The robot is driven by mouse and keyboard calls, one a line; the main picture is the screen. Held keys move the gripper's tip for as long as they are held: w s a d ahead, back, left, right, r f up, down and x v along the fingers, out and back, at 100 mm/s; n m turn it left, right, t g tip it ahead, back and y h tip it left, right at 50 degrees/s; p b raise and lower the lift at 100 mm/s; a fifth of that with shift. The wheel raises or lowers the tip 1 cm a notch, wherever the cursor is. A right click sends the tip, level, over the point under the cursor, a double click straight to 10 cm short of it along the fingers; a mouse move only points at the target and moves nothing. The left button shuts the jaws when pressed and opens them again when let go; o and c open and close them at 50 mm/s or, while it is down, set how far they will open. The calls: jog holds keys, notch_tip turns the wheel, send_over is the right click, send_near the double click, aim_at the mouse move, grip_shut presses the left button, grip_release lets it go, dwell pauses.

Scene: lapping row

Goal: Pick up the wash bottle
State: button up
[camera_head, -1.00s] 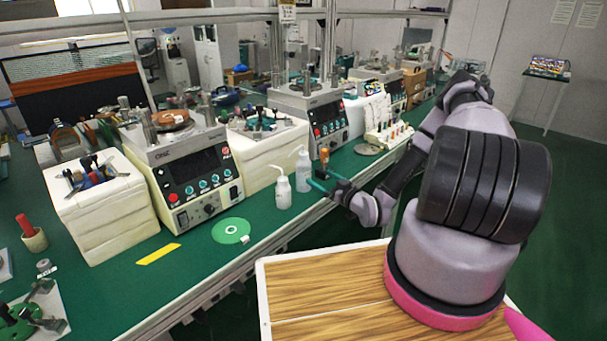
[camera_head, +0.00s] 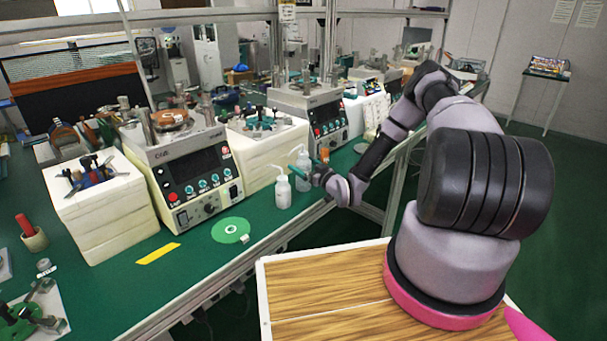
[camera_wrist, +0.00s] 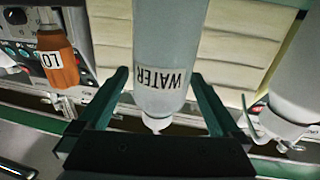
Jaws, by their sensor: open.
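Two pale wash bottles stand upright near the bench's front edge. The farther wash bottle (camera_head: 304,158) has a label reading WATER and also shows in the wrist view (camera_wrist: 165,50), where it appears upside down. My gripper (camera_head: 297,163) is open, with its green fingers on either side of this bottle. In the wrist view my gripper (camera_wrist: 160,76) shows gaps between both fingers and the bottle. The nearer wash bottle (camera_head: 283,193) stands just outside the fingers and is partly visible at the right of the wrist view (camera_wrist: 295,95).
An orange labelled bottle (camera_head: 324,155) stands beyond the farther wash bottle and shows at left in the wrist view (camera_wrist: 57,52). Lapping machines (camera_head: 190,175) and white blocks (camera_head: 262,150) stand behind. A green disc (camera_head: 231,231) lies on the bench at front left.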

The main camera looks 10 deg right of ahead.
grip_shut()
